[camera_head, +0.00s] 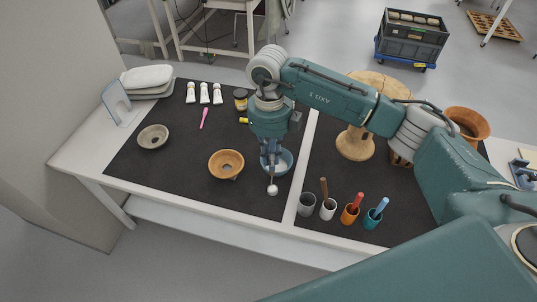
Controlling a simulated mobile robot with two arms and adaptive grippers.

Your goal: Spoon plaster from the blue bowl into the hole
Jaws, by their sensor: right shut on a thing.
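My right gripper (270,163) points down over the black mat and is shut on a thin spoon. The spoon's tip (272,190) is a white blob, in front of the blue bowl's near rim in the picture. Whether it is above or outside the bowl is hard to tell. The blue bowl (287,161) stands partly hidden behind the gripper. A grey-beige bowl (152,137) stands farther left. My left gripper is not in view.
Several cups (329,209) with coloured handles stand at the front right. A wooden stand (355,145) and a terracotta pot (467,123) are at right. The mat's left front is clear.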

